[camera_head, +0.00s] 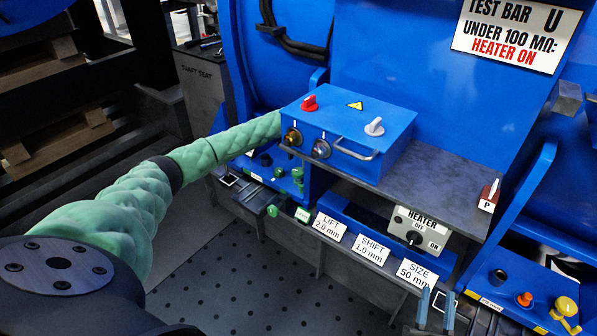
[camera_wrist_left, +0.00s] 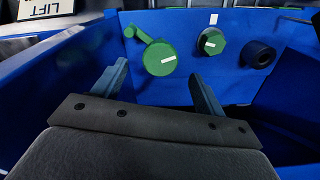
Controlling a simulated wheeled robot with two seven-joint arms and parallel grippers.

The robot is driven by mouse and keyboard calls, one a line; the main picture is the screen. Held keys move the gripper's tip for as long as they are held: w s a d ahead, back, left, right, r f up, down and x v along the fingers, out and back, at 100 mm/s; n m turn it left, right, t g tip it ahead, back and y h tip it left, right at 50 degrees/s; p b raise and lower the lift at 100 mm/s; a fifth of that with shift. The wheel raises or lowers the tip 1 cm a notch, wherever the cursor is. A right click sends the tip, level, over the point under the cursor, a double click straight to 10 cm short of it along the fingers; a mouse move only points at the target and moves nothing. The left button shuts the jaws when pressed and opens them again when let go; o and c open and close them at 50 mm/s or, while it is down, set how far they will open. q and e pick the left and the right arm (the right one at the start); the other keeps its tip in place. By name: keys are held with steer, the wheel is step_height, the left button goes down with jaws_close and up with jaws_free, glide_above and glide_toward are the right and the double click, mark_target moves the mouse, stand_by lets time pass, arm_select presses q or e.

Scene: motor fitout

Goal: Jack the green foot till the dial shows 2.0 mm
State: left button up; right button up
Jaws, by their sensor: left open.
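The green foot's large round knob (camera_wrist_left: 160,58) has a white mark and a short arm reaching up-left. It sits on a blue panel in the left wrist view, beside a smaller green knob (camera_wrist_left: 212,42). My right gripper (camera_head: 437,294) shows at the bottom, fingers apart and empty. No dial reading is legible.
The blue terminal box (camera_head: 350,130) stands above the green parts. A black knob (camera_wrist_left: 260,53) is right of the green ones. Cards read LIFT 2.0 mm (camera_head: 328,226), SHIFT 1.0 mm (camera_head: 371,250) and SIZE 50 mm (camera_head: 416,273). A yellow knob (camera_head: 566,306) is at right.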

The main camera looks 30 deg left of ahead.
mark_target(297, 171)
arm_select(q)
step_height(297, 171, down, 5)
steer(key=shift+b, duration=0.4)
arm_select(e)
step_height(297, 171, up, 9)
steer(key=s+d+t+y, duration=0.1)
steer(key=s+t, duration=0.1)
steer(key=t, duration=0.1)
steer(key=shift+s+f, duration=0.2)
steer(key=shift+s, duration=0.15)
